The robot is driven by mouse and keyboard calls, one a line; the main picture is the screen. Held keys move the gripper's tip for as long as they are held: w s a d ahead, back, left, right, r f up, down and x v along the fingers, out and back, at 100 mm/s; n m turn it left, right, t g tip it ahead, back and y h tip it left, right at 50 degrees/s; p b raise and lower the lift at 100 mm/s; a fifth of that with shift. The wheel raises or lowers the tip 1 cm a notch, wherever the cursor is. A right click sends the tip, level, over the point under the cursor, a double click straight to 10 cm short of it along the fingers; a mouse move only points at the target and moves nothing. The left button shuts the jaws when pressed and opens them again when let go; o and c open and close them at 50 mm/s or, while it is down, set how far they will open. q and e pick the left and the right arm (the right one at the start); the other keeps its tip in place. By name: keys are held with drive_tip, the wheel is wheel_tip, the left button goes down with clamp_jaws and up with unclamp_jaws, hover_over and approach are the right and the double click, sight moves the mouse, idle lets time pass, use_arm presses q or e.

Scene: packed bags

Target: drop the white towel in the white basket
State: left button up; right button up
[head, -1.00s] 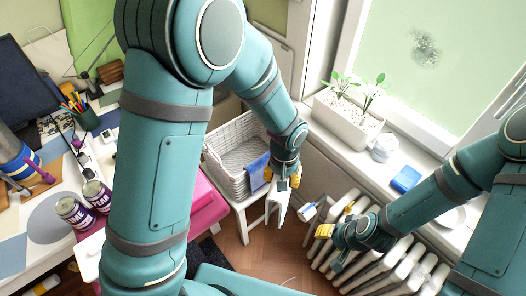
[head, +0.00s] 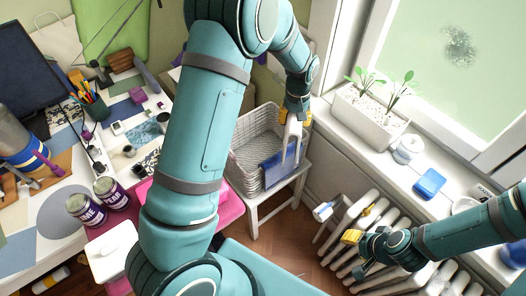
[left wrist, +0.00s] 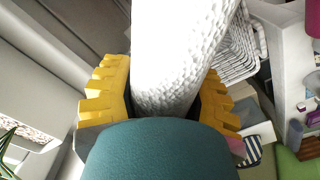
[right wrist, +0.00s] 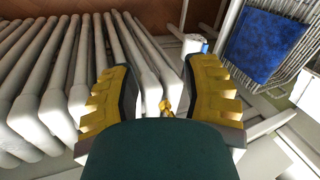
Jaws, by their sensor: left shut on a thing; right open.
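The white towel (head: 291,140) hangs from my left gripper (head: 296,112), which is shut on it. In the left wrist view the textured towel (left wrist: 180,60) fills the space between the yellow fingers. In the head view the towel overlaps the right part of the white basket (head: 247,150), which stands on a white stool (head: 258,215); its exact height above the basket is unclear. The basket also shows in the left wrist view (left wrist: 236,55). My right gripper (head: 360,224) is open and empty near the radiator, away from the basket.
A blue cloth (head: 279,168) hangs over the basket's near side. A white radiator (head: 395,248) lies below my right gripper. The windowsill holds a planter (head: 368,118) and a blue box (head: 430,183). A cluttered desk (head: 40,262) is on the left.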

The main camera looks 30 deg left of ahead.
use_arm(q)
drive_tip(key=w+a+n+b, duration=0.1)
drive_tip(key=w+a+n, duration=0.25)
drive_tip(key=a, duration=1.05)
wheel_tip(320, 180, down, 12)
drive_tip(key=w+a+b, duration=0.1)
drive_tip(key=a+b, duration=0.1)
drive_tip(key=b, duration=0.5)
drive_tip(key=shift+a+r, duration=0.2)
drive_tip(key=shift+a, duration=0.05)
drive_tip(key=o, duration=1.3)
drive_tip(key=shift+o, duration=0.2)
drive_tip(key=shift+r, duration=0.1)
wheel_tip(320, 180, up, 12)
